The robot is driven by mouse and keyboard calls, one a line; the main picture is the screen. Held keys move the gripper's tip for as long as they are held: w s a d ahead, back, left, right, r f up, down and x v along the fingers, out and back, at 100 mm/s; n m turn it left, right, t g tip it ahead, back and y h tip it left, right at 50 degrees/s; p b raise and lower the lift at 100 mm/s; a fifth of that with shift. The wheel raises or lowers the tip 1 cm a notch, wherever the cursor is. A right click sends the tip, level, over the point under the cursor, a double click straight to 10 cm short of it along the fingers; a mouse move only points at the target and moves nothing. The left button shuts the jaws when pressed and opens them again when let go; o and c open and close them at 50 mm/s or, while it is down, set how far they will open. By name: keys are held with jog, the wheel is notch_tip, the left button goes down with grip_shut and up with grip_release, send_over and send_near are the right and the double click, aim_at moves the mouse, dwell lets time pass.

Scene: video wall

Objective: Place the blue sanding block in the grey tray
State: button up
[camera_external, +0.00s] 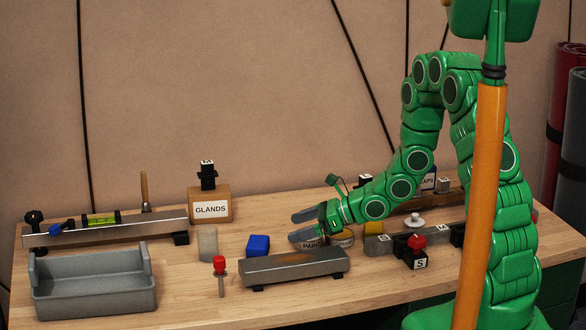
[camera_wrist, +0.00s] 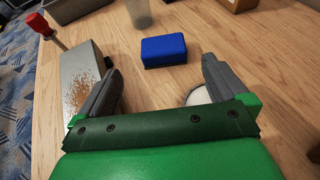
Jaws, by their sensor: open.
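The blue sanding block (camera_external: 258,245) lies on the wooden table, behind the left part of a metal bar on feet. In the wrist view the block (camera_wrist: 164,50) lies ahead of my fingers, roughly midway between their lines and apart from both. My gripper (camera_external: 300,226) is open and empty above the table, to the right of the block; its two grey fingers (camera_wrist: 161,75) are spread in the wrist view. The grey tray (camera_external: 95,301) stands at the table's front left. Its visible inside looks empty.
The metal bar (camera_external: 293,267) lies in front of the block, and a red-handled tool (camera_external: 219,266) stands at its left. A translucent cup (camera_external: 207,245) stands left of the block. A GLANDS box (camera_external: 209,206) is behind.

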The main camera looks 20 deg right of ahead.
jog(key=s+d+r+n+g+h, duration=0.1)
jog(key=s+r+n+g, duration=0.7)
jog(key=s+r+n, duration=0.8)
jog(key=s+d+r+n+h, duration=0.1)
jog(key=s+d+n+h, duration=0.1)
jog(key=s+d, duration=0.4)
jog(key=s+d+r+n+h, duration=0.2)
jog(key=s+d+h, duration=0.3)
jog(key=d, duration=0.5)
jog(key=s+d+r+n+t+h, duration=0.1)
jog(key=s+d+h, duration=0.3)
jog(key=s+d, duration=0.4)
jog(key=shift+s+d+r+n, duration=0.4)
jog(key=shift+d+r+n, duration=0.1)
jog(key=shift+d, duration=0.1)
jog(key=shift+s+d+r+h, duration=0.15)
jog(key=shift+d+h, duration=0.15)
jog(key=shift+d, duration=0.15)
jog(key=shift+c, duration=1.4)
